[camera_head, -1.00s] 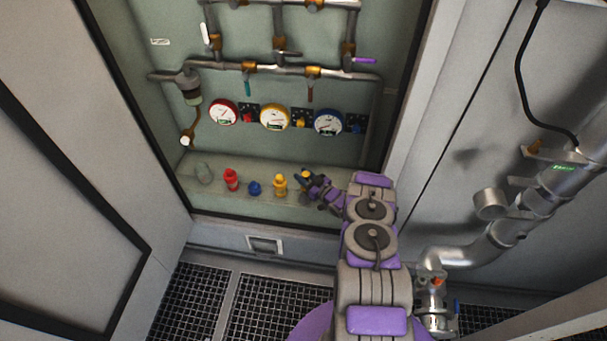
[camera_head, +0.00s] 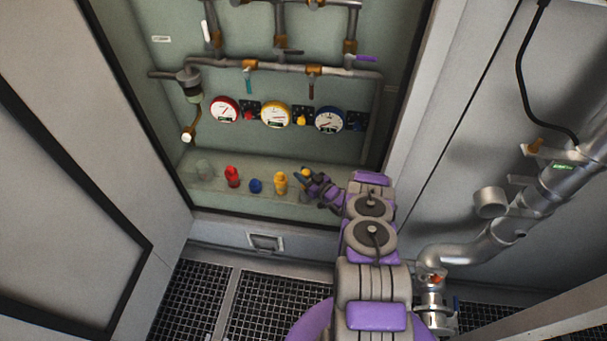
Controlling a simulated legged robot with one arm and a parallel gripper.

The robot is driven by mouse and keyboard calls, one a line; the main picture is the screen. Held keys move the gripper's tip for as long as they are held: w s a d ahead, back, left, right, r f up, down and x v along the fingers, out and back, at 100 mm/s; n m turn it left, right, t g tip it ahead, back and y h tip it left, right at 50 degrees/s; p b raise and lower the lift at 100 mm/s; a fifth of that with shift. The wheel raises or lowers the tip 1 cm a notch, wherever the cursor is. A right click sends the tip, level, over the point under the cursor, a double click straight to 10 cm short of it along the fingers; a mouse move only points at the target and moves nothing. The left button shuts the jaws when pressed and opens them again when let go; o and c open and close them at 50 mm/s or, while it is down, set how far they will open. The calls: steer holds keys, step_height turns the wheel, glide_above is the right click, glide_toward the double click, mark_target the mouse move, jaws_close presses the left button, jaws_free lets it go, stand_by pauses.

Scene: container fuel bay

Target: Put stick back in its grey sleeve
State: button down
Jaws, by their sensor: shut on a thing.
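My gripper (camera_head: 309,178) is at the right end of the cabinet's lower shelf, just right of a yellow bottle-like piece (camera_head: 281,183). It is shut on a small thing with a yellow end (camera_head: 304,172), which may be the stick. The fingers and arm hide most of it. A small grey piece (camera_head: 304,196) shows just below the gripper on the shelf; I cannot tell if it is the grey sleeve. A pale grey-green piece (camera_head: 204,170) stands at the shelf's left end. I cannot tell whether the held thing touches anything.
A red piece (camera_head: 232,177) and a low blue piece (camera_head: 255,186) stand on the shelf (camera_head: 215,197). Round gauges (camera_head: 276,115) and pipes (camera_head: 325,71) are on the back wall above. The cabinet's right frame (camera_head: 400,110) is close to my arm.

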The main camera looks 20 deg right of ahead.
steer(key=shift+f, duration=0.45)
steer(key=c, duration=0.7)
jaws_free()
steer(key=p+v, duration=0.4)
steer(key=v, duration=1.3)
steer(key=shift+s+d+p, duration=0.1)
steer(key=shift+s+p, duration=0.05)
steer(key=shift+p, duration=0.2)
steer(key=shift+r, duration=0.1)
